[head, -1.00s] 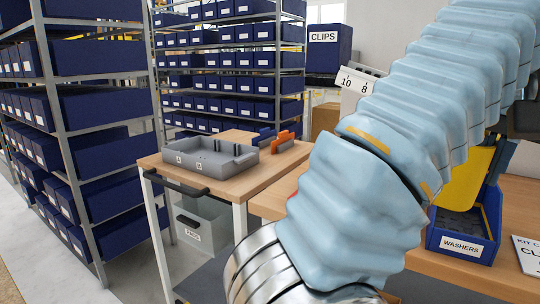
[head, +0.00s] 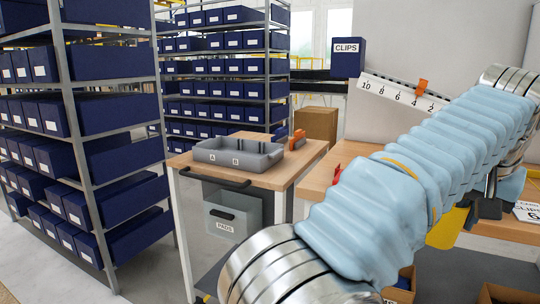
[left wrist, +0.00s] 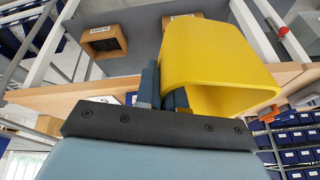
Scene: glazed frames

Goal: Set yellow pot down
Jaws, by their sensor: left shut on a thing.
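The yellow pot (head: 447,228) shows in the head view at the lower right, mostly hidden behind my pale-blue sleeved arm. In the left wrist view the yellow pot (left wrist: 222,50) is large, and its hollow open side shows. My left gripper (left wrist: 165,90) is shut on the pot's wall near its edge. In the head view my left gripper (head: 487,206) is a dark shape beside the pot, in front of the wooden bench (head: 515,235). I cannot tell whether the pot touches anything below it. My right gripper is not in view.
A wooden cart (head: 285,172) carries a grey tray (head: 238,158) marked A and B. A numbered rail (head: 400,94) with an orange slider stands behind. Shelves of blue bins (head: 75,130) fill the left. Open cardboard boxes (head: 508,293) sit low.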

